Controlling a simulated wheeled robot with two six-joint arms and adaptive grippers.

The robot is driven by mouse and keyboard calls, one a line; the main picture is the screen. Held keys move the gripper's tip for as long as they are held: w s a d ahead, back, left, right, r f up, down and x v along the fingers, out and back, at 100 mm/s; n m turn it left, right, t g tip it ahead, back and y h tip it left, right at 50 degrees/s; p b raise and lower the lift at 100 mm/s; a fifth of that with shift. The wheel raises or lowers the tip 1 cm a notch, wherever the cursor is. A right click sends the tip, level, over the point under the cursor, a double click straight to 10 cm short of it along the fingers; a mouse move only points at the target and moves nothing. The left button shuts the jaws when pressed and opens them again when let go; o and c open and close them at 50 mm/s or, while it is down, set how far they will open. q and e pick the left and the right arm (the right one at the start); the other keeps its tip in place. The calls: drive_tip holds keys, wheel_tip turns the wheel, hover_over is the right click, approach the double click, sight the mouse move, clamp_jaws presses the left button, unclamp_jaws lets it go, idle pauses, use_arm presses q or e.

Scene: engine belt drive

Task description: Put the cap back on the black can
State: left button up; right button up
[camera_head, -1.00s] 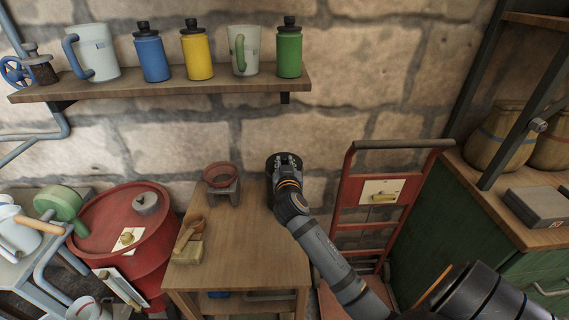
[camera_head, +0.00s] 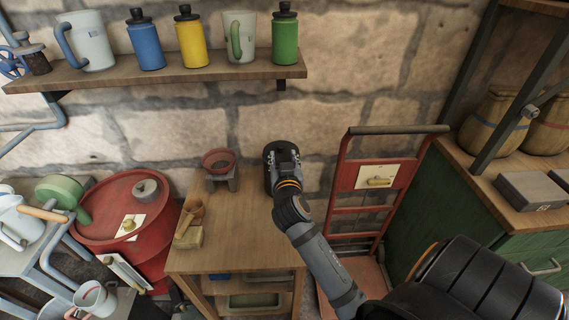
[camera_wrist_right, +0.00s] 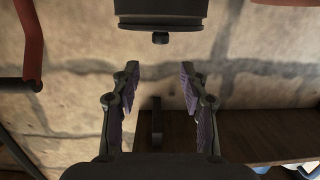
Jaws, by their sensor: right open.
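The black can (camera_head: 268,168) stands on the small wooden table, at its right back, largely hidden by my right gripper (camera_head: 283,156). In the right wrist view the black can (camera_wrist_right: 160,7) is at the top edge, upside down in the picture, with a small dark stub (camera_wrist_right: 160,38) on its end. I cannot tell if the stub is a bare neck or the cap. My right gripper (camera_wrist_right: 157,82) is open, with nothing between its fingertips; the can is beyond them, apart in the picture. I see no separate loose cap. My left gripper is out of view.
The wooden table (camera_head: 230,232) also bears a red-rimmed bowl (camera_head: 218,163) and a brush (camera_head: 191,222). A red drum (camera_head: 125,215) stands left and a red hand truck (camera_head: 370,213) right. A shelf (camera_head: 200,73) with mugs and bottles hangs above.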

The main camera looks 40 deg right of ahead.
drive_tip(key=v, duration=0.5)
drive_tip(key=shift+a, duration=0.1)
idle(0.4)
